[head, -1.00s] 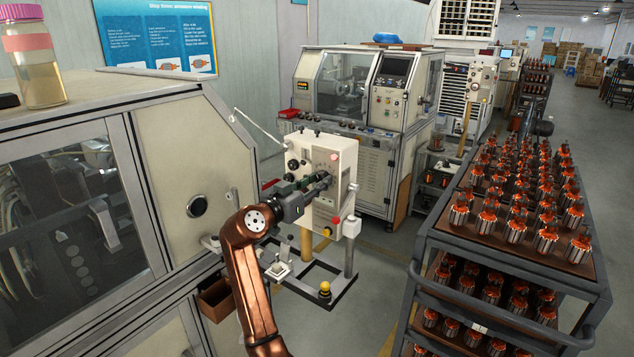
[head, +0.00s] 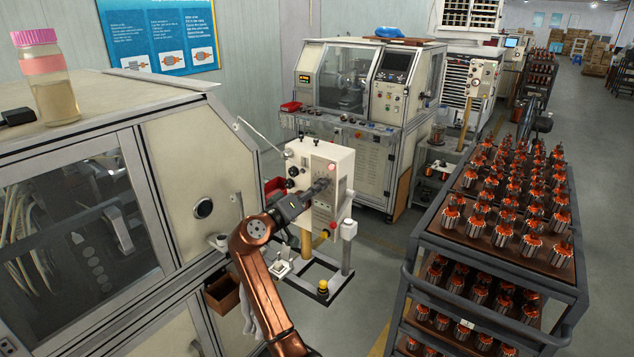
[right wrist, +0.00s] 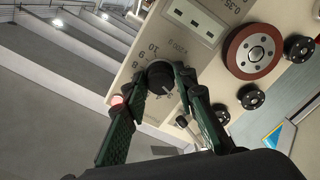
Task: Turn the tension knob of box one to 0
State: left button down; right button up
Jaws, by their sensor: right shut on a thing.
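Box one, a cream control box (head: 300,160), stands on a post frame in the middle of the head view. Its dark round tension knob (right wrist: 160,78) shows in the right wrist view, with a printed number scale around it; 8 and 10 are legible. My right gripper (right wrist: 164,76) has its green fingers on both sides of the knob, shut on it. In the head view my right gripper (head: 322,186) is against the front panel and hides most of the knob. The knob's exact setting is hard to read. My left gripper is not in view.
A red-rimmed wheel (right wrist: 254,51) and several black knobs sit on the panel beside the gripper. A large cream machine (head: 165,150) stands at left. A cart (head: 500,268) of copper armatures stands at right, with free floor between.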

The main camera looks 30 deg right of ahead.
jog(key=n+p, duration=1.2)
jog(key=shift+r+p, duration=0.2)
jog(key=shift+p, duration=0.15)
jog(key=shift+f+n, duration=0.1)
jog(key=shift+n, duration=0.2)
jog(key=o, duration=1.2)
jog(key=shift+a, duration=0.1)
jog(key=v, duration=1.2)
